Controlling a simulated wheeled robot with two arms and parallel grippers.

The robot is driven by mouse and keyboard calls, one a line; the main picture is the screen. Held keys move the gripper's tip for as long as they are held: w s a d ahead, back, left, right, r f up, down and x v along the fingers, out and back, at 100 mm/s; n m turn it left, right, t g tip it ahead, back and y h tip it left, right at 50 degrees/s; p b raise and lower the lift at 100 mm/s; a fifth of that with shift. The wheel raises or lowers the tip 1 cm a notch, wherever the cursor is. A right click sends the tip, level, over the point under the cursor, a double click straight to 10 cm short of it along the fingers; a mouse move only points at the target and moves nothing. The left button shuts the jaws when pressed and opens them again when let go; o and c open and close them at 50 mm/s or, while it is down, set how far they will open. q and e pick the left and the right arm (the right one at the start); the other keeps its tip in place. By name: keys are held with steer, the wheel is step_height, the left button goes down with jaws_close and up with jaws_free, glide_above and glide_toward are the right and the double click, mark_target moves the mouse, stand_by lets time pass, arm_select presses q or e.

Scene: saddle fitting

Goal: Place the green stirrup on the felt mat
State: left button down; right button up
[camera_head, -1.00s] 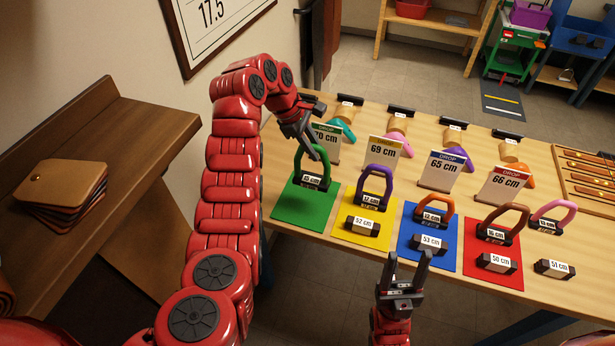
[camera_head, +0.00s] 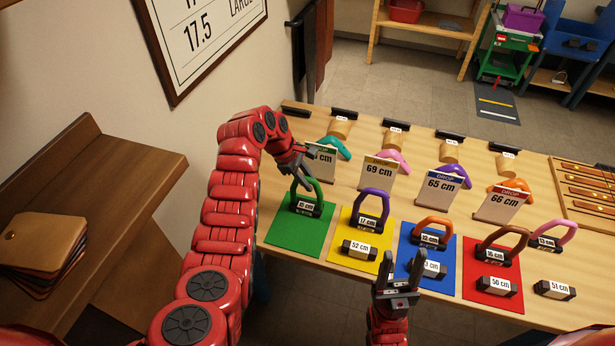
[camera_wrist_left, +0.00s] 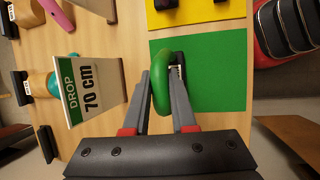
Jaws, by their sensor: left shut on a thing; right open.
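The green stirrup (camera_head: 319,190), a green arch with a dark labelled tread, stands upright at the back part of the green felt mat (camera_head: 290,232). My left gripper (camera_head: 306,184) is shut on its arch from above. The left wrist view also shows the green arch (camera_wrist_left: 164,88) between the fingers, with the green mat (camera_wrist_left: 225,75) around and below the tread. I cannot tell whether the tread touches the mat. My right gripper (camera_head: 401,265) is open and empty, in front of the blue mat (camera_head: 443,270).
A 70 cm card (camera_head: 322,162) stands close behind the green mat. The purple stirrup (camera_head: 372,205) is on the yellow mat (camera_head: 348,224) to the right. Orange, brown and pink stirrups stand farther right. A wooden shelf (camera_head: 130,185) is at the left.

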arm_select(q)
steer(key=shift+f, duration=0.15)
steer(key=shift+w+f, duration=0.1)
steer(key=c, duration=0.7)
jaws_free()
steer(key=shift+c, duration=0.2)
steer(key=b+v, duration=0.2)
steer(key=v, duration=0.5)
steer(key=shift+d+b, duration=0.1)
steer(key=shift+b, duration=0.25)
steer(key=shift+r, duration=0.45)
